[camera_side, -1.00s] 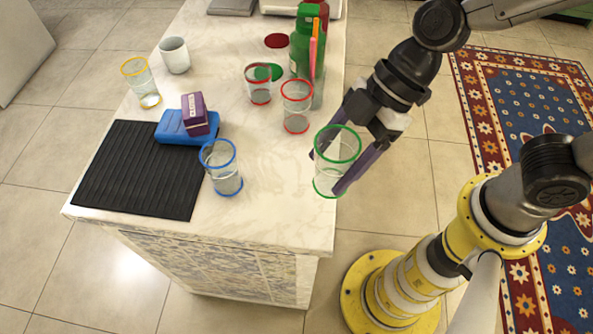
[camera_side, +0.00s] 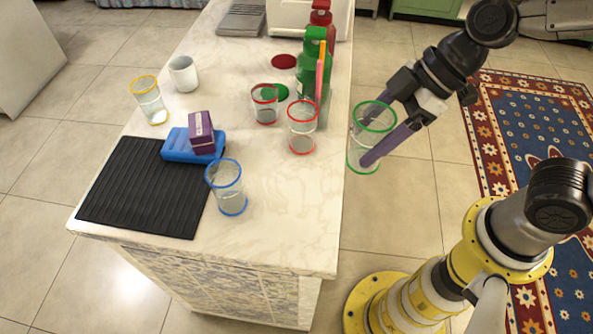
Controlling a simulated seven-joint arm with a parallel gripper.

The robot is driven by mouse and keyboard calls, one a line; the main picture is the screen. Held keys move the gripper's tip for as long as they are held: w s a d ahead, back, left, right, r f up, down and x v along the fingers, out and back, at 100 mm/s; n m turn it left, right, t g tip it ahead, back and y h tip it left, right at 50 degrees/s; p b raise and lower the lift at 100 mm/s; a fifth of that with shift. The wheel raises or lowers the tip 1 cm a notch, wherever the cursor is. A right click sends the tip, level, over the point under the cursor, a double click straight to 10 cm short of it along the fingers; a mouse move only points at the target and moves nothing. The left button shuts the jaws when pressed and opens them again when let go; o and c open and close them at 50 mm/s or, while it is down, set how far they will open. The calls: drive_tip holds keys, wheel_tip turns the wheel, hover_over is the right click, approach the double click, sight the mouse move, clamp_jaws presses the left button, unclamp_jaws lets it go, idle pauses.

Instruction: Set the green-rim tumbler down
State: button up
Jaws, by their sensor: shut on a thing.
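The green-rim tumbler (camera_side: 371,137) is clear glass with green rings at its top and base. My gripper (camera_side: 361,149) is shut on it, with one dark purple finger on each side of the glass. The tumbler is nearly upright and shows just outside the right edge of the marble counter (camera_side: 285,215), with floor tiles behind it. It is apart from the counter top in the picture; its exact height is hard to tell.
A blue-rim tumbler (camera_side: 225,187), purple box on a blue block (camera_side: 190,147), black mat (camera_side: 145,187) and yellow-rim tumbler (camera_side: 149,100) are leftward. The front right counter is clear.

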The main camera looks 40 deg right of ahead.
drive_tip(key=shift+w+a+f, duration=1.15)
drive_tip(key=shift+w+f, duration=0.5)
drive_tip(key=shift+f, duration=0.4)
drive_tip(key=shift+w+a+f, duration=1.2)
drive_tip(key=shift+w+f, duration=0.45)
drive_tip(key=shift+f, duration=0.35)
drive_tip(key=shift+w+a+f, duration=1.15)
drive_tip(key=shift+w+f, duration=0.5)
drive_tip(key=shift+f, duration=0.4)
drive_tip(key=shift+f, duration=0.15)
drive_tip(key=o, duration=1.4)
drive_tip(key=shift+c, duration=0.2)
